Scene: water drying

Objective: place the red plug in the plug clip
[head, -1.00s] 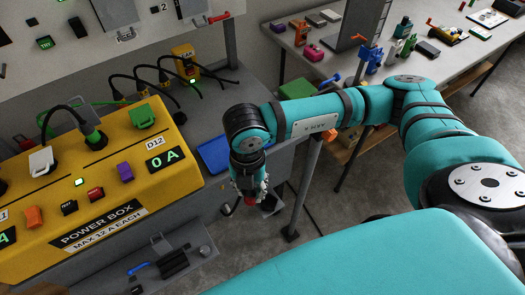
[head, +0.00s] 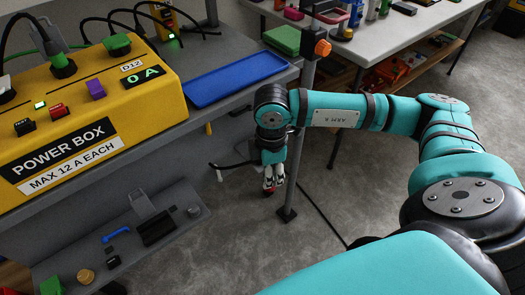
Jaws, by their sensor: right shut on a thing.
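My right gripper (head: 272,184) points down beside the workbench, to the right of the yellow power box. It is shut on a small red thing (head: 268,192), which looks like the red plug; the fingers hide most of it. Below it there is only floor. I cannot pick out the plug clip for sure; a grey and black fixture (head: 156,228) stands on the low grey shelf to the left of the gripper. My left gripper is out of view.
The yellow power box (head: 160,98) with green plugs and cables stands on the bench at left. A blue tray (head: 235,78) lies at the bench's right end. Open floor (head: 370,190) lies beyond.

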